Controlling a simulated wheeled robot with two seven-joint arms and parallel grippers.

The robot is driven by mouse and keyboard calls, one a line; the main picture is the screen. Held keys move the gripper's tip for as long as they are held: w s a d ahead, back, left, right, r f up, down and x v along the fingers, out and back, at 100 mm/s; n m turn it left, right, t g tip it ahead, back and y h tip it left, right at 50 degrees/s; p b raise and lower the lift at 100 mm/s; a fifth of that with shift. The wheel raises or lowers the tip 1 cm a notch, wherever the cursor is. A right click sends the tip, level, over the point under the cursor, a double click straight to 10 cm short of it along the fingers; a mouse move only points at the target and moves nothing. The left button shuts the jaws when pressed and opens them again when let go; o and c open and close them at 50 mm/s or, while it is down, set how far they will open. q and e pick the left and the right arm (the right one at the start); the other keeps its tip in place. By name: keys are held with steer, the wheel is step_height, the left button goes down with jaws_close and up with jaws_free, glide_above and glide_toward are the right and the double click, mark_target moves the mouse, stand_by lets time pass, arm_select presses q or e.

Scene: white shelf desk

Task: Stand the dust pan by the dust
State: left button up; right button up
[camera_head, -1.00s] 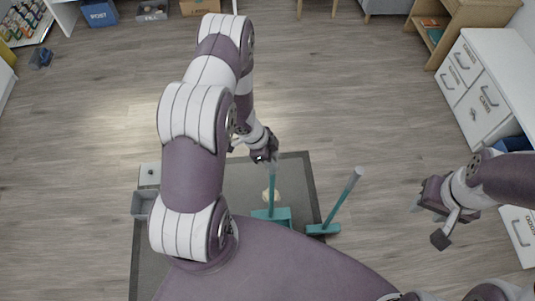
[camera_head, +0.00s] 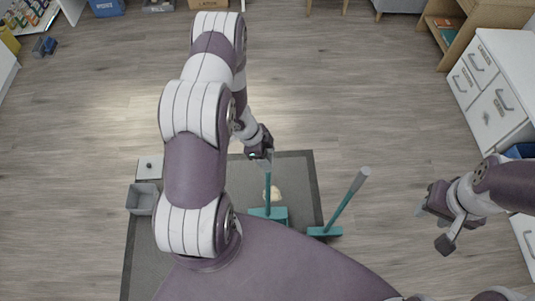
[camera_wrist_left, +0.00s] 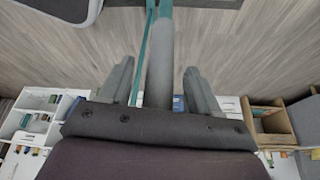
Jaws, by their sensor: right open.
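The teal dust pan (camera_head: 277,213) is upright, with its pan low over the dark mat (camera_head: 300,180). I cannot tell whether it touches the mat. The pale dust pile (camera_head: 273,192) lies just beyond it, partly behind its handle. My left gripper (camera_head: 264,157) is at the top of the dust pan's handle. My right gripper (camera_head: 428,210) is open and empty at the right, away from the mat.
A teal broom (camera_head: 346,204) stands tilted at the mat's right edge, close to the dust pan. A grey bin (camera_head: 142,198) and a pale box (camera_head: 150,168) stand at the mat's left. A white drawer cabinet (camera_head: 492,95) is at the right. The floor beyond the mat is clear.

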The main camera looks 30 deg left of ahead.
arm_select(q)
steer(key=shift+d, duration=0.1)
steer(key=w+a+r+n+t+y+p, duration=0.1)
steer(key=w+a+r+n+y+p, duration=0.1)
steer(key=r, duration=0.8)
steer(key=w+a+r+n+t+y+p, duration=0.1)
steer(key=a+r+n+y+p, duration=0.15)
steer(key=r, duration=0.75)
steer(key=s+d+r+n+g, duration=0.2)
steer(key=s+d+r+n, duration=0.7)
steer(key=s, duration=0.3)
steer(key=shift+d+r, duration=0.4)
steer(key=shift+r, duration=0.25)
